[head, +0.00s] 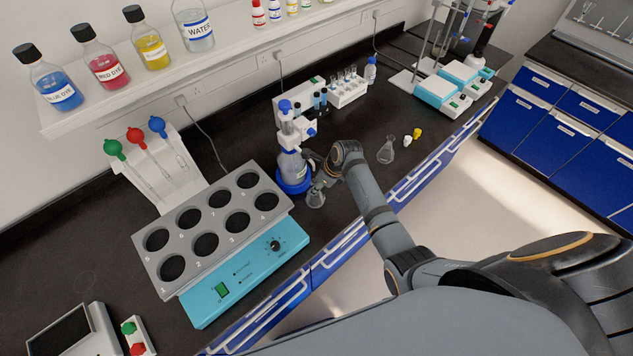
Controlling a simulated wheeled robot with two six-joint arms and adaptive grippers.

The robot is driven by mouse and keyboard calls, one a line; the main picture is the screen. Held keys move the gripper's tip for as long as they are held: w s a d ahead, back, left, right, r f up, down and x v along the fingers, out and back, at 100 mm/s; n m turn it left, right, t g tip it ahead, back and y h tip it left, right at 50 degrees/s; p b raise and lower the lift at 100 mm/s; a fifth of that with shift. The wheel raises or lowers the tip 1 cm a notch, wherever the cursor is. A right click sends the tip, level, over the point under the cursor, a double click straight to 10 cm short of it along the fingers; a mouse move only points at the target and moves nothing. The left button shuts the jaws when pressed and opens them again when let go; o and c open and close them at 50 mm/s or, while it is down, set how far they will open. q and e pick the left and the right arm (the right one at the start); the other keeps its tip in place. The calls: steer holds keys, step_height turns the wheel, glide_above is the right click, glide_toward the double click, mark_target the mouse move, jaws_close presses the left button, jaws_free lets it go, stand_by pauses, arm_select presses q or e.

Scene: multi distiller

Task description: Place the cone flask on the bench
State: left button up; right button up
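A small clear cone flask (316,198) is at the bench's front edge, just right of the blue-based bottle dispenser. My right gripper (322,180) is at its neck and appears shut on it. The flask looks upright; I cannot tell whether its base touches the bench (345,135). A second clear cone flask (387,151) stands on the bench farther right, apart from the gripper. My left gripper is not in view.
A bottle dispenser (292,165) stands close to the gripper. A turquoise heating block (215,235) with several wells is at left. A white and a yellow stopper (417,133) lie right of the second flask. A tube rack (346,90) is behind.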

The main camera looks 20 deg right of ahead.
steer(key=shift+o, duration=1)
steer(key=shift+a+r, duration=0.15)
steer(key=shift+w, duration=0.15)
steer(key=shift+d, duration=0.25)
steer(key=b+v, duration=0.1)
steer(key=v, duration=0.4)
step_height(320, 180, up, 6)
steer(key=b, duration=0.2)
glide_above(322, 197)
steer(key=s+d, duration=0.2)
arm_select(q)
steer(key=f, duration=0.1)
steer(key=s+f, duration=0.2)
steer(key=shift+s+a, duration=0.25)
arm_select(e)
steer(key=shift+a+r, duration=0.1)
steer(key=shift+r, duration=0.1)
